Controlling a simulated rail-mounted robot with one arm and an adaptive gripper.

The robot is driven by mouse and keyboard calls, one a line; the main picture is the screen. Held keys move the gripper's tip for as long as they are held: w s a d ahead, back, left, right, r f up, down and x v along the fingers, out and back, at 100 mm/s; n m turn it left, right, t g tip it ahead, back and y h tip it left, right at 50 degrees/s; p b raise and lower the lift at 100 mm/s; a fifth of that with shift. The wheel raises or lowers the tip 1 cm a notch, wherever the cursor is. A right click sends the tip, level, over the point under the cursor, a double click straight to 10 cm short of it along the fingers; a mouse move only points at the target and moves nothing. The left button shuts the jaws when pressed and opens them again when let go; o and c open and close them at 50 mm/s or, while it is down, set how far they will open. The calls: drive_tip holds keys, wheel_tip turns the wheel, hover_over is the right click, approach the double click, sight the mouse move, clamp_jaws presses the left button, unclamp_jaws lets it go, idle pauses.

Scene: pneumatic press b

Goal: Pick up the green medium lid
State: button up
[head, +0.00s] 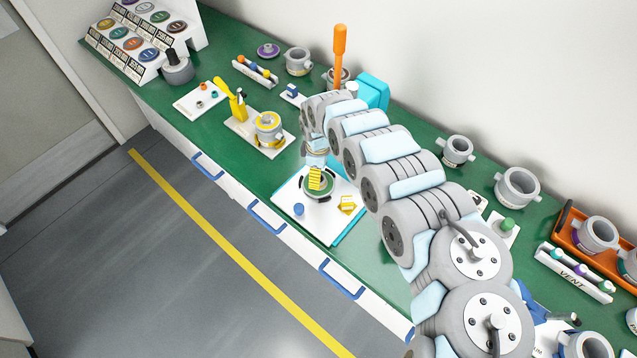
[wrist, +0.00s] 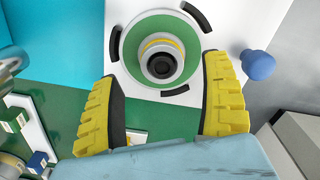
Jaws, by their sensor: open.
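The green medium lid (head: 322,196) lies on a white board, under my gripper. In the wrist view the lid (wrist: 135,40) is a round green disc with a grey rim, a yellow ring and a dark knob in the middle. My gripper (head: 315,180) is open and points down over the lid, and its yellow fingers hide part of it in the head view. In the wrist view my gripper (wrist: 163,68) has one finger on each side below the knob, and nothing is between the pads. I cannot tell the exact height gap.
The white board (head: 325,226) also bears a blue knob (head: 298,209) and a small yellow piece (head: 347,204). Black curved guides (wrist: 198,17) surround the lid. A yellow press fixture (head: 268,128) stands further left. Grey pots (head: 518,187) stand to the right on the green bench.

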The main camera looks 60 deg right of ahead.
drive_tip(key=shift+a+f, duration=0.2)
drive_tip(key=shift+f, duration=0.65)
drive_tip(key=shift+w+d+f, duration=0.1)
drive_tip(key=shift+f, duration=1)
drive_tip(key=shift+c, duration=0.4)
drive_tip(key=c, duration=1.3)
